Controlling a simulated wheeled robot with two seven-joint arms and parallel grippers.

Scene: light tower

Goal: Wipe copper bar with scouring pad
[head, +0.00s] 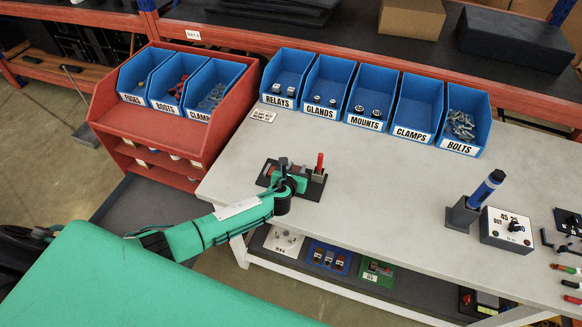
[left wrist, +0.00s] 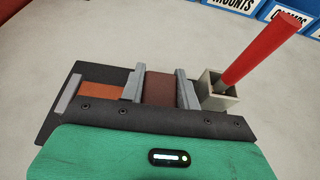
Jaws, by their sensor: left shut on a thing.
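My left gripper (head: 288,182) is over a small dark fixture near the front edge of the workbench. In the left wrist view its two grey fingers (left wrist: 160,88) are shut on the reddish-brown scouring pad (left wrist: 160,92). The orange copper bar (left wrist: 100,94) lies on the dark base plate (left wrist: 62,118), and its left part shows beside the left finger. The pad is in line with the bar; I cannot tell whether it touches it. The rest of the bar is hidden. My right gripper is not in view.
A red-handled tool (left wrist: 258,50) stands tilted in a grey holder (left wrist: 216,92) close beside the right finger. Blue bins (head: 366,90) line the bench's back. A blue-handled tool (head: 483,190) and a white-topped box (head: 508,226) stand right. The bench (head: 395,185) between is clear.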

